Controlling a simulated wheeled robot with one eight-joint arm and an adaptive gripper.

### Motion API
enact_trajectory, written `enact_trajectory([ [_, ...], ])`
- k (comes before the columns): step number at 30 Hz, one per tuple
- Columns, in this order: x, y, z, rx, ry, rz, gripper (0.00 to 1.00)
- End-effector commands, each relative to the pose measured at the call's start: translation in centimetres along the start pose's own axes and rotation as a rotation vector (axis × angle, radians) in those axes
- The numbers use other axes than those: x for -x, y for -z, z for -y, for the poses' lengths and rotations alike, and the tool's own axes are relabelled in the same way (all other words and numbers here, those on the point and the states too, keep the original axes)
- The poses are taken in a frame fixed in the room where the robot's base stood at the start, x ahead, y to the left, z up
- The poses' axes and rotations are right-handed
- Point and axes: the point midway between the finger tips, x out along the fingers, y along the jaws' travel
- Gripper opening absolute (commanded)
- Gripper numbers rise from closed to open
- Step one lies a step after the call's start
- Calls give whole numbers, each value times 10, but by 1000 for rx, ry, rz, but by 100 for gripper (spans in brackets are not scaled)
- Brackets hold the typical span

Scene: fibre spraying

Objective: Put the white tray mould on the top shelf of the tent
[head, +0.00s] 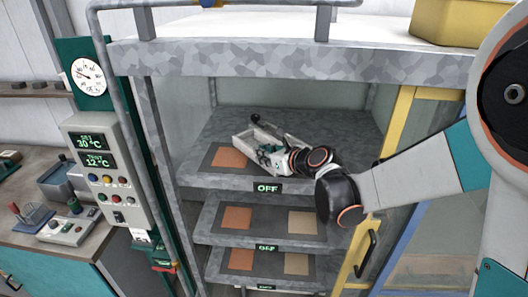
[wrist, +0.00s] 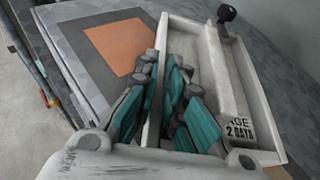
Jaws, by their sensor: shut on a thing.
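The white tray mould (head: 243,139) is inside the tent (head: 215,62), over the top shelf (head: 205,180). It is a long open tray with a raised middle, a dark knob at its far end and a label ending "AGE 2 DAYS" in the wrist view (wrist: 258,85). My gripper (head: 268,150) is shut on the tray's near-left wall; its teal-padded fingers straddle that wall in the wrist view (wrist: 160,88). The tray covers part of the shelf's dark panel, beside an orange square (head: 230,158). I cannot tell whether its underside touches the shelf.
Two lower shelves (head: 205,238) with orange and tan squares lie below, and each shelf has an OFF display. The yellow-framed door (head: 390,130) stands open at right, near my arm. A control box (head: 100,165) and gauge are at left.

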Motion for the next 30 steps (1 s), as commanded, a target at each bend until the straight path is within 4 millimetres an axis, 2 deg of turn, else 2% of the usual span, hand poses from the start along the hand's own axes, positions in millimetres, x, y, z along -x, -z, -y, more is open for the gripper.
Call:
enact_trajectory([
  [1, 0, 1, 0, 1, -1, -2, 16],
  [3, 0, 1, 0, 1, -1, -1, 30],
  [13, 0, 0, 0, 1, 0, -1, 30],
  [17, 8, 0, 1, 1, 1, -1, 30],
  [20, 21, 0, 1, 0, 2, -1, 30],
  [30, 85, 0, 1, 0, 2, -1, 30],
])
